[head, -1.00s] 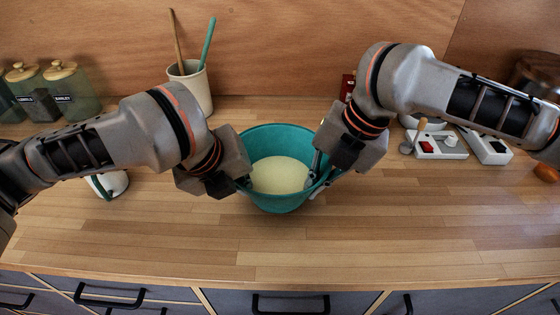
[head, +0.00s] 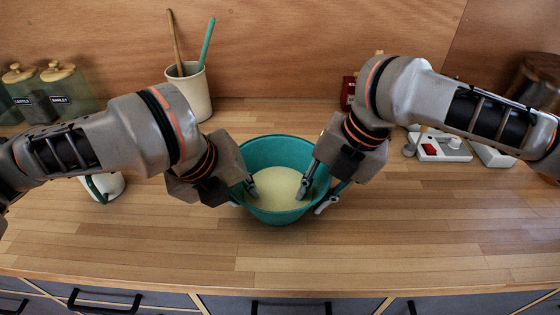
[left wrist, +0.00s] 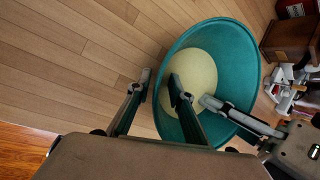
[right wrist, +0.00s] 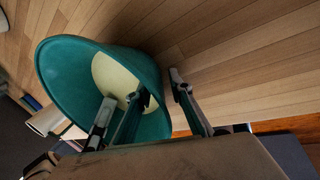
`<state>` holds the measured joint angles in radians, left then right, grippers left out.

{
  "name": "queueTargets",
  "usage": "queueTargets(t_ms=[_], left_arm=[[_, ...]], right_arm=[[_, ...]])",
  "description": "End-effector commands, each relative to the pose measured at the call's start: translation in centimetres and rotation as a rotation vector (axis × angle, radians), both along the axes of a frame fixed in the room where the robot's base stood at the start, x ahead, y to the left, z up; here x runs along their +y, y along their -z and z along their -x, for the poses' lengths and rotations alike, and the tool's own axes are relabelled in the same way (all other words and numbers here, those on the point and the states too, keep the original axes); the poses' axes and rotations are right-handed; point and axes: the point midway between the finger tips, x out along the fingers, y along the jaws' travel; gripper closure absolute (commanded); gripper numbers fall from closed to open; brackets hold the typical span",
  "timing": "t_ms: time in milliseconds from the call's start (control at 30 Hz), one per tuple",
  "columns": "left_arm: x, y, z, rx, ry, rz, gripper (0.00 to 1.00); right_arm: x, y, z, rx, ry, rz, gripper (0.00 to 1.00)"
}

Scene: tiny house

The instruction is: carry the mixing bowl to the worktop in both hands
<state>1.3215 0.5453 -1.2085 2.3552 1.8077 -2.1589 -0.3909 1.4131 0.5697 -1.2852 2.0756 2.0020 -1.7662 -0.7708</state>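The teal mixing bowl (head: 280,214), with pale batter (head: 280,188) inside, stands upright on the wooden worktop (head: 290,255). My left gripper (head: 243,195) is open at the bowl's left side, one finger inside the rim and one outside. My right gripper (head: 316,196) is open at the right side, also straddling the rim. The left wrist view shows the bowl (left wrist: 245,65) with a gap between its wall and my outer finger. The right wrist view shows the bowl (right wrist: 60,75) and my outer finger apart from it.
A cream utensil crock (head: 195,95) stands behind on the left, near glass jars (head: 60,90). A white mug (head: 104,185) is partly behind my left arm. White trays with small items (head: 440,148) lie at the right. The worktop in front of the bowl is clear.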

Motion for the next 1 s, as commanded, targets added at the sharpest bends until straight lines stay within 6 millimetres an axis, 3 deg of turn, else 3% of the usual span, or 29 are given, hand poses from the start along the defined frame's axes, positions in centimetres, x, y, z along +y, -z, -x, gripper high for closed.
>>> queueTargets(t_ms=[600,867,1000], left_arm=[[1.8,-7.7,3.4,-0.005,-0.003,-0.002,0.79],[2.1,-9.0,4.1,-0.002,-0.003,-0.002,0.79],[2.1,-9.0,4.2,-0.001,-0.002,-0.002,0.79]], right_arm=[[0.0,0.0,0.0,0.001,0.0,-0.001,0.79],[0.0,-0.1,0.0,0.0,0.0,-0.001,0.79],[-0.3,-1.1,0.0,-0.003,0.0,-0.001,0.79]])
